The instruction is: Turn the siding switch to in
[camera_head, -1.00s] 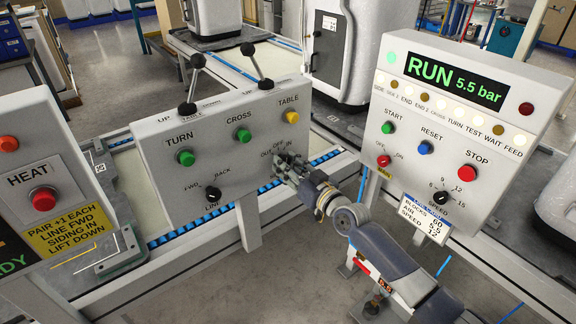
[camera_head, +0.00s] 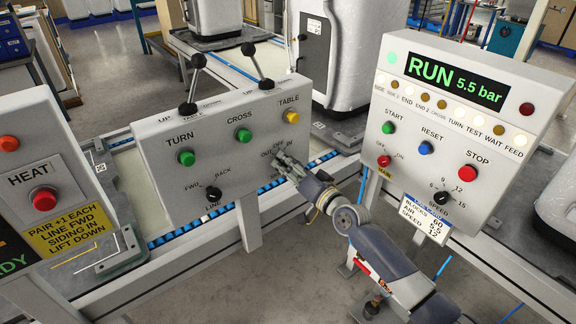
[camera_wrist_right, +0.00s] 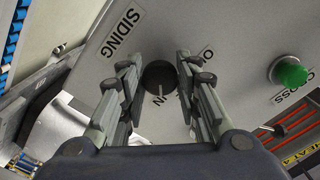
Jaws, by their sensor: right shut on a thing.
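The siding switch is a round black knob (camera_wrist_right: 160,75) on the grey sloped panel (camera_head: 225,150), with a SIDING label beside it. In the right wrist view its white pointer line points down, on the side where the IN label (camera_wrist_right: 186,108) is partly visible. My right gripper (camera_head: 279,158) reaches the panel from the lower right and hides the knob in the head view. In the right wrist view my right gripper (camera_wrist_right: 163,78) has a finger on each side of the knob and is shut on it. My left gripper is not in view.
The same panel carries the TURN (camera_head: 186,158), CROSS (camera_head: 243,134) and TABLE (camera_head: 291,117) buttons, two levers and a LINE knob (camera_head: 213,195). A control box with a RUN display (camera_head: 455,80) stands right. A HEAT box (camera_head: 42,198) with a yellow note (camera_head: 64,228) stands left.

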